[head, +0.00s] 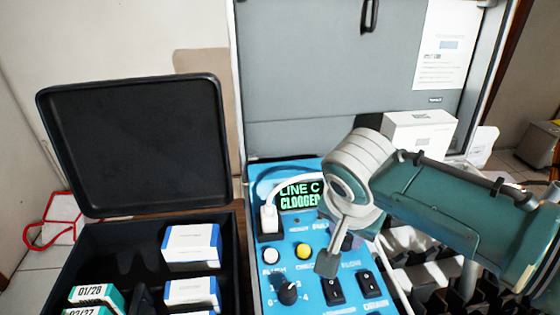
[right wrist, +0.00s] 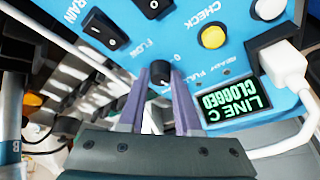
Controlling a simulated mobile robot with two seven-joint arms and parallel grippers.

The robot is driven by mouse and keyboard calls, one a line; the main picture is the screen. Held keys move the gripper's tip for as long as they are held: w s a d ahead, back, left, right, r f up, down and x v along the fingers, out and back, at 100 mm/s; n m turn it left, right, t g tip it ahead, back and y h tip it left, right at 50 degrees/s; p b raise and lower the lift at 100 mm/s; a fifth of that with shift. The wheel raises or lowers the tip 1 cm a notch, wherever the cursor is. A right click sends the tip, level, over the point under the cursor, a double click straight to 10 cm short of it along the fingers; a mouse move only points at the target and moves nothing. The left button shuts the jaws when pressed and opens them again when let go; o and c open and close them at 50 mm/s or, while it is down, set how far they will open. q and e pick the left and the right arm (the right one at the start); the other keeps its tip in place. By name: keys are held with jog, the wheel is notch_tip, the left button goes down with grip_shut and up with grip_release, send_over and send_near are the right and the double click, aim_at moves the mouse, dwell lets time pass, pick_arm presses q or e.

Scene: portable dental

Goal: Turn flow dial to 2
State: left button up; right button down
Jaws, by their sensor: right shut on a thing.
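The blue control panel (head: 262,222) stands in an open case, with a green display (head: 300,196) reading "LINE C CLOGGED". The flow dial (right wrist: 160,70) is a black knob beside the word "FLOW" and a "0" in the right wrist view. My right gripper (right wrist: 160,78) has its purple-grey fingers on either side of this dial, shut on it. In the head view my right gripper (head: 333,256) covers most of the dial, and I cannot read its pointer or setting. My left gripper is not in view.
A second black dial (head: 288,293), a white button (head: 270,256), a yellow button (head: 303,250) and rocker switches (head: 334,290) sit close by. A white plug (head: 269,218) stands out from the panel. An open black case (head: 130,140) with boxes is at left.

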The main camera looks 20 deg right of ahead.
jog(key=shift+a+m, duration=0.1)
jog(key=shift+m, duration=0.9)
jog(key=m+g+b, duration=0.1)
jog(key=m, duration=0.1)
jog(key=shift+w+f+m+h, duration=0.1)
jog(key=shift+w+m+h, duration=0.05)
jog(key=shift+m+h, duration=0.2)
jog(key=m+g+b, duration=0.1)
jog(key=m+b, duration=0.1)
jog(key=m, duration=0.1)
jog(key=shift+w, duration=0.1)
jog(key=shift+m+g, duration=0.3)
jog(key=shift+m, duration=0.05)
jog(key=shift+b, duration=0.3)
jog(key=c, duration=0.6)
grip_release()
